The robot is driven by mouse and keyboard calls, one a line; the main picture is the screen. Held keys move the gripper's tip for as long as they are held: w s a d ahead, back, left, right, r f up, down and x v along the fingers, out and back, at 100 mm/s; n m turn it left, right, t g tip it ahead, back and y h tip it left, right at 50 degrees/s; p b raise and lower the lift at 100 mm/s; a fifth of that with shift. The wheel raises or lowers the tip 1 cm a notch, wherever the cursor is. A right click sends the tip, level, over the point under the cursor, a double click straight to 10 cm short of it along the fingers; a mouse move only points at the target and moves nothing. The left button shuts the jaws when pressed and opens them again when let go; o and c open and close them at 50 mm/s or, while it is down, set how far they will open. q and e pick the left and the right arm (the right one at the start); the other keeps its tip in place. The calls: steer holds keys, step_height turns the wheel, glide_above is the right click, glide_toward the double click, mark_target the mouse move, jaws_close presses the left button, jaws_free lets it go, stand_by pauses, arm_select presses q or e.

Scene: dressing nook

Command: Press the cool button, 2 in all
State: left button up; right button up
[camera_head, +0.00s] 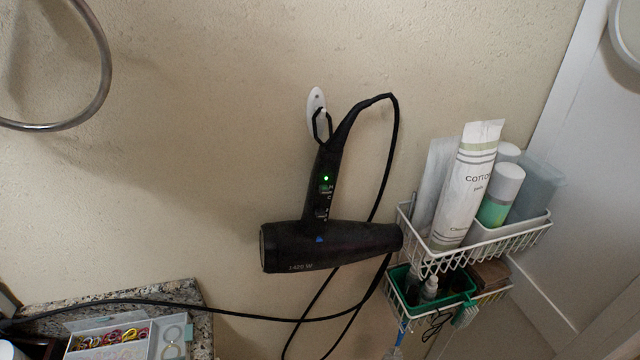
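A black hair dryer (330,245) hangs by its handle from a white wall hook (317,100). Its handle points up and its barrel lies nearly level, with "2400 W" or similar print on it. A small blue button (319,239), which looks like the cool button, sits where the handle meets the barrel. A small green light (326,178) glows on the handle above dark switches. Whether the blue button is pressed in cannot be told. Neither of my grippers shows in the head view.
The black cord (394,150) loops beside the handle. A granite counter (190,293) with an organizer is lower left; a metal ring (104,75) is upper left.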

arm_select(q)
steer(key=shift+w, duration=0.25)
